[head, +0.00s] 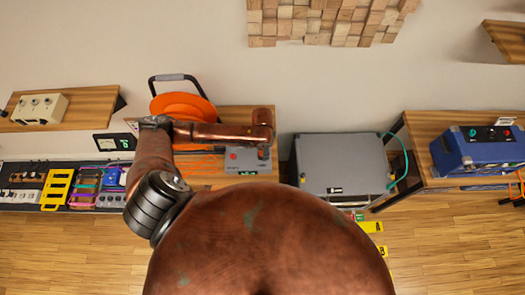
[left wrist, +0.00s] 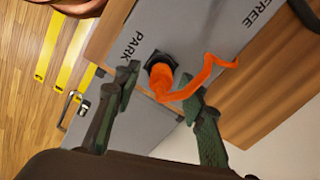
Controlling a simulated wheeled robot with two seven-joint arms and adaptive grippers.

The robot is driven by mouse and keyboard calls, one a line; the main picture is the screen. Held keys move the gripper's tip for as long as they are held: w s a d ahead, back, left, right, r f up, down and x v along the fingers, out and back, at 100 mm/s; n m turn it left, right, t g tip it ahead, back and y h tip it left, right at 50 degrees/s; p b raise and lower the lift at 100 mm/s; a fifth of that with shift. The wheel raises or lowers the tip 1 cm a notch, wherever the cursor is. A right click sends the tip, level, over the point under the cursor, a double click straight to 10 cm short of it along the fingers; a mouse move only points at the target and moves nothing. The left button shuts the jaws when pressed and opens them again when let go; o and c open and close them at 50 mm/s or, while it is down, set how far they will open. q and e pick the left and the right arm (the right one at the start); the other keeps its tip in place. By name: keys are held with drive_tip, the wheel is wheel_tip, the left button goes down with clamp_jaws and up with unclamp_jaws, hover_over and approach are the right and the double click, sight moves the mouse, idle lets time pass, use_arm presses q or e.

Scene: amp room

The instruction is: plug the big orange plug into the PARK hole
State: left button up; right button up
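The big orange plug (left wrist: 161,80) stands in a black square socket (left wrist: 154,61) beside the PARK label (left wrist: 131,43) in the left wrist view. How deep it sits cannot be told. An orange cable (left wrist: 205,70) bends away from it to the right. My left gripper (left wrist: 158,84) is open, its two green fingers apart on either side of the plug, with gaps visible. In the head view my left forearm reaches over the grey panel box (head: 240,160), and its wrist hides part of it. The plug cannot be made out there. My right gripper is not in view.
The FREE label (left wrist: 258,12) is on the same grey panel. An orange cable reel (head: 183,106) stands behind my left arm. A large grey case (head: 342,163) stands right of the panel box. A blue amplifier (head: 480,150) sits on the right table.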

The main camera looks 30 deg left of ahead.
use_arm(q)
drive_tip(key=shift+r, duration=0.1)
wheel_tip(320, 180, up, 12)
idle(0.5)
drive_tip(key=shift+f, duration=0.2)
idle(0.4)
